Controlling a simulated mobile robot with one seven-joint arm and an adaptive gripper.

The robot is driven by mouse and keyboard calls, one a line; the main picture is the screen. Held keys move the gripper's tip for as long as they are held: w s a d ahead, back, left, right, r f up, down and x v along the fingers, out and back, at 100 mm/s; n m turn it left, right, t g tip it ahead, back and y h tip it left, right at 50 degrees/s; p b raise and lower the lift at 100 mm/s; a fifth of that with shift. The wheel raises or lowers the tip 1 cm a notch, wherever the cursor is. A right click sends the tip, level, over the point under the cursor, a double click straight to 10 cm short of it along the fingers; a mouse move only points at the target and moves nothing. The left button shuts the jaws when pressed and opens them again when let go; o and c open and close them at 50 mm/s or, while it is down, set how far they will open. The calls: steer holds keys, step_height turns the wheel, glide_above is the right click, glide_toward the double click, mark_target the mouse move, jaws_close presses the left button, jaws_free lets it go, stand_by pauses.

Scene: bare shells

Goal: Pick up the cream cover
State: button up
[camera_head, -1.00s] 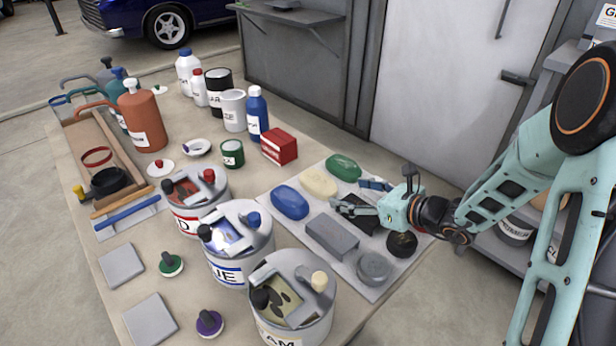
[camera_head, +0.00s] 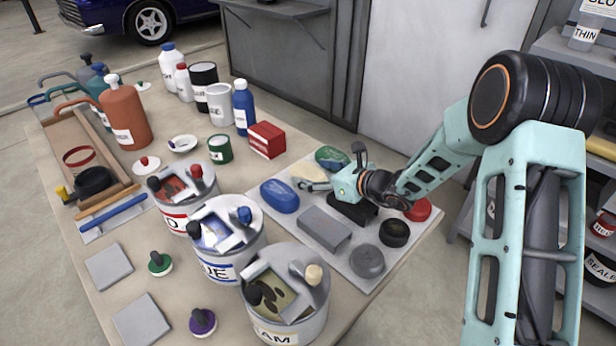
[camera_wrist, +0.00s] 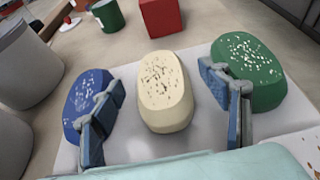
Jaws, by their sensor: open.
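The cream cover (camera_head: 306,172), an oval speckled block, lies on the light grey mat (camera_head: 352,262) between a blue oval one (camera_head: 279,196) and a green oval one (camera_head: 327,154). In the wrist view the cream cover (camera_wrist: 165,92) sits in the middle, between my gripper's two spread fingers. My gripper (camera_wrist: 163,110) is open and empty. Its left finger overlaps the blue cover (camera_wrist: 90,95) in the picture, and its right finger overlaps the green cover (camera_wrist: 250,70). In the head view my gripper (camera_head: 322,175) hides part of the cream cover. I cannot tell if the fingers touch anything.
A grey block (camera_head: 321,230), a black block (camera_head: 352,210) and round grey, black and red pieces share the mat. A red box (camera_head: 267,140) stands behind it. Large labelled tins (camera_head: 287,300) stand at its left. The bench front right of the mat drops to the floor.

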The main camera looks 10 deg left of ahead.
steer(key=shift+w+a+f, duration=0.15)
steer(key=shift+w+a, duration=0.05)
steer(key=shift+a, duration=0.1)
steer(key=shift+c, duration=0.3)
steer(key=c, duration=1.2)
